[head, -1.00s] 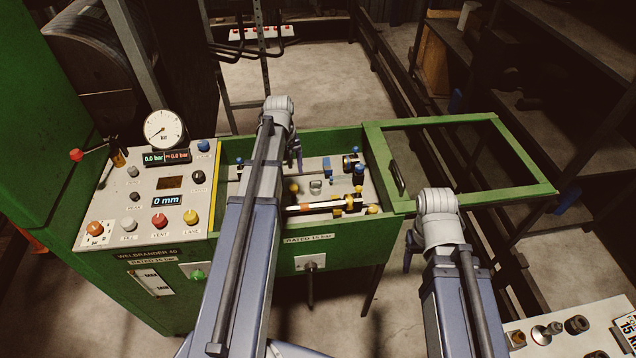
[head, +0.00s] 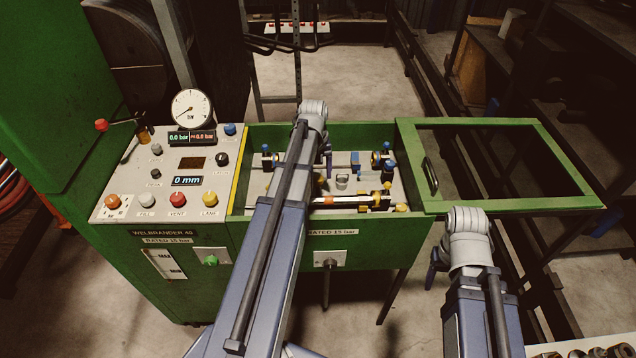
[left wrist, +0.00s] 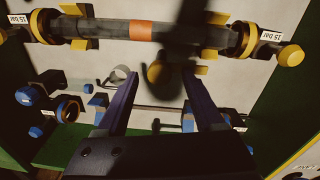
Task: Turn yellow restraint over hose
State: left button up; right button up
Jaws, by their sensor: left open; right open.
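A dark hose with an orange band (left wrist: 142,30) lies across the top of the left wrist view, a yellow collar (left wrist: 245,40) near its right end and another (left wrist: 42,26) near its left. In the head view the hose (head: 350,200) is partly behind my left arm. My right gripper (head: 432,272) is open, outside the bay.
The green bay's walls (head: 413,170) surround the hose. Blue-capped fittings (left wrist: 68,106) form a second row. An open green lid frame (head: 500,208) extends to the right. A control panel (head: 180,160) with knobs and a gauge (head: 192,108) stands at left.

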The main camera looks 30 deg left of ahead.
pick_arm(q)
jog(key=shift+f, duration=0.6)
jog(key=shift+r, duration=0.1)
grip_shut()
dwell(1.0)
